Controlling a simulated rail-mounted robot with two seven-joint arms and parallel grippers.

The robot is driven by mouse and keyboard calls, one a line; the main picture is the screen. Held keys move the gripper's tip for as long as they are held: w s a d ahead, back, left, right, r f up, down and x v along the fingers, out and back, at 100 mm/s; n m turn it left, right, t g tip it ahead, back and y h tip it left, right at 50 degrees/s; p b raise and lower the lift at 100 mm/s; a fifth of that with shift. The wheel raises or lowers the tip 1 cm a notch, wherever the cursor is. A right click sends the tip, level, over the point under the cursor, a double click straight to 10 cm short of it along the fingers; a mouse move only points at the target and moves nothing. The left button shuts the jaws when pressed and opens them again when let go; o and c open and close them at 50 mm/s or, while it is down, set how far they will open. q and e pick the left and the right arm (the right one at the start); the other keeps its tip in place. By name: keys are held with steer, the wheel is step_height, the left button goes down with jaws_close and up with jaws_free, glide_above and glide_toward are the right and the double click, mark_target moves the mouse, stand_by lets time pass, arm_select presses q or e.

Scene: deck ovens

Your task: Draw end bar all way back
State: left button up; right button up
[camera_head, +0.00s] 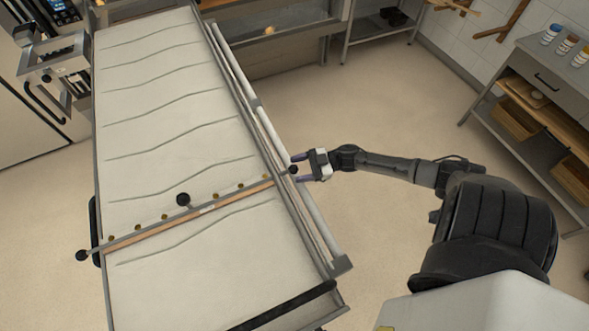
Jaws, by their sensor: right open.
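The end bar (154,230) is a thin wooden strip lying across a long pale loader belt (175,110), in its near part. It has several small brass-coloured knobs, a dark round knob (183,199) near its middle and a black ball (82,256) at its left end. Its right end has a dark knob (293,170) at the loader's right side rail. My right gripper (298,169) is open at that rail, with its fingers on either side of the right end knob. Whether they touch the knob cannot be told. My left gripper is out of view.
A metal side rail (262,130) runs along the loader's right edge. A dark crossbar (283,306) lies at the loader's near end. A workbench (545,75) with jars and wooden drawers stands at right. Oven equipment (50,70) stands at upper left.

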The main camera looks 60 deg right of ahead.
steer(key=b+v, duration=0.1)
steer(key=v, duration=1.1)
steer(key=shift+a+r, duration=0.1)
